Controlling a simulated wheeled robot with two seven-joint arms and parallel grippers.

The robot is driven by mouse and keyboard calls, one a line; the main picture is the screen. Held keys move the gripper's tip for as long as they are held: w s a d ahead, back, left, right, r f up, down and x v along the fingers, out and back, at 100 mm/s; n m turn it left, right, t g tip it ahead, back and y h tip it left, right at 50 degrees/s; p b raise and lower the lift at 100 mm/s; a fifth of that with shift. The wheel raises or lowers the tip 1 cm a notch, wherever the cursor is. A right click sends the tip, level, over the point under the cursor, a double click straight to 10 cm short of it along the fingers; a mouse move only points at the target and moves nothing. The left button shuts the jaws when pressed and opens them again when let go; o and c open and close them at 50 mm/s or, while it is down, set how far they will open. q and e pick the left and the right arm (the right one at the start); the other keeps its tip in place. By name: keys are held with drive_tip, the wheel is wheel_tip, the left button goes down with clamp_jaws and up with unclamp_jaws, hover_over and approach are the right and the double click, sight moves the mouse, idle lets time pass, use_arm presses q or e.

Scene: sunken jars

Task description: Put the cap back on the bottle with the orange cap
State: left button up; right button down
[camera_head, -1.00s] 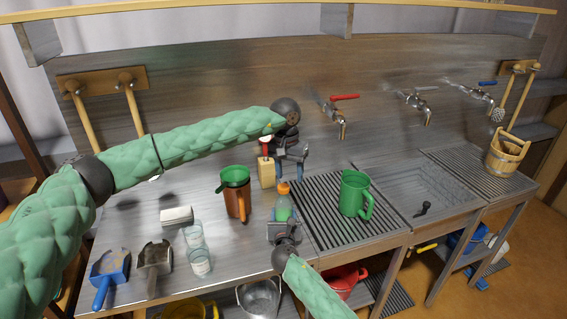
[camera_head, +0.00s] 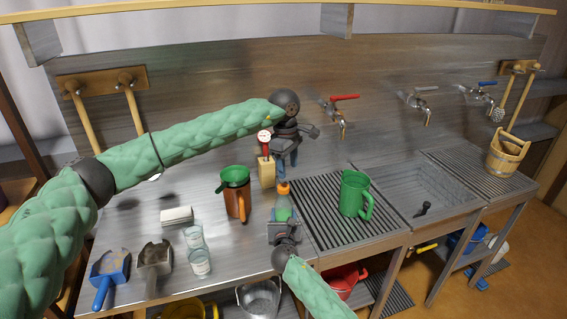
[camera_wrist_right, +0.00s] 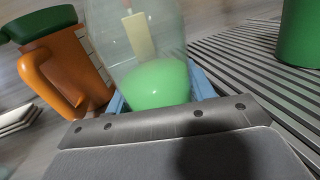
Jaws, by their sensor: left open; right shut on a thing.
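A clear bottle (camera_head: 284,213) with green liquid stands upright on the steel counter, left of the ribbed drainboard. Its orange cap (camera_head: 283,188) shows at its top; I cannot tell how firmly it is seated. My right gripper (camera_head: 283,226) is shut on the bottle's lower body from the front. In the right wrist view the bottle (camera_wrist_right: 157,80) sits between the blue fingers; its top is out of that frame. My left gripper (camera_head: 287,172) is open, pointing down just above the cap, its fingertips close to it. Whether they touch it is unclear.
A brown pitcher with a green lid (camera_head: 237,200) stands left of the bottle. A green jug (camera_head: 354,194) stands on the drainboard (camera_head: 322,225).

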sight(283, 186)
use_arm(q)
drive_tip(key=n, duration=0.7)
drive_tip(key=shift+a+r, duration=0.2)
drive_tip(key=shift+r, duration=0.1)
drive_tip(key=n, duration=0.7)
drive_tip(key=shift+a, duration=0.2)
drive_tip(key=n, duration=0.6)
drive_tip(key=shift+a+n+y, duration=0.2)
drive_tip(key=shift+n+y, duration=0.2)
drive_tip(key=n, duration=0.4)
drive_tip(key=shift+a+n, duration=0.1)
drive_tip(key=shift+n, duration=1.6)
drive_tip(key=shift+f, duration=3.95)
drive_tip(key=shift+c, duration=0.2)
